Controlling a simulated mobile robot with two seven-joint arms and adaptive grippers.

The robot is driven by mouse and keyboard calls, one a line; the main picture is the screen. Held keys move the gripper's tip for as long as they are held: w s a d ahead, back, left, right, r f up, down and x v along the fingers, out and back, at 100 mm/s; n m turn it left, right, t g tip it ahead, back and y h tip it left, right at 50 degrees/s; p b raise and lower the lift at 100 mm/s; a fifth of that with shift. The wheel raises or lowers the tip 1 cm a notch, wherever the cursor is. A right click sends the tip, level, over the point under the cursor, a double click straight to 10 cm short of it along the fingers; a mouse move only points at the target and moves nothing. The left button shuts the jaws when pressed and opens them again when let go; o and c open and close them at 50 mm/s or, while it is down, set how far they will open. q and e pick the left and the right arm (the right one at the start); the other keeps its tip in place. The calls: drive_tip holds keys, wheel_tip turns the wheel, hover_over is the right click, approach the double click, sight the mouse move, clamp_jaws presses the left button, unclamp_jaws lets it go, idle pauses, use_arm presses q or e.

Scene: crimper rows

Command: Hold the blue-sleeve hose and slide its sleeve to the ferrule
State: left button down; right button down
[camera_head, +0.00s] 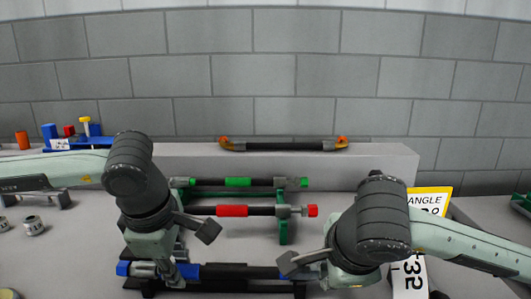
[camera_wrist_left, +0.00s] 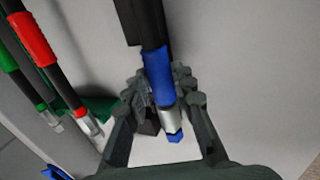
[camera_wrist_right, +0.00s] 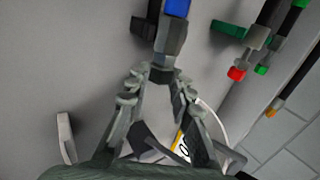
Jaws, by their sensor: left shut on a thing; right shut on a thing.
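The blue-sleeve hose (camera_head: 225,270) lies level along the front, a black tube with a silver ferrule (camera_head: 143,268) and a blue tip at its left end. My left gripper (camera_wrist_left: 160,82) is shut on the blue sleeve (camera_wrist_left: 158,72). In the left wrist view the sleeve's lower edge appears to meet the ferrule (camera_wrist_left: 171,121). My right gripper (camera_wrist_right: 158,78) is shut at the hose's right end, by a dark grey fitting (camera_wrist_right: 170,38). A blue part (camera_wrist_right: 177,7) shows beyond that fitting. The exact grip contact is partly hidden by the fingers.
Behind lie a red-sleeve hose (camera_head: 232,210) and a green-sleeve hose (camera_head: 237,182) on green supports. An orange-ended hose (camera_head: 285,145) rests on a raised grey ledge. A yellow-edged sign stands right. Loose metal fittings (camera_head: 33,225) lie left.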

use_arm(q)
drive_tip(key=shift+a, duration=0.3)
drive_tip(key=c, duration=1.2)
unclamp_jaws()
drive_tip(key=v, duration=1.2)
use_arm(e)
drive_tip(key=c, duration=1.3)
unclamp_jaws()
drive_tip(key=shift+o, duration=0.2)
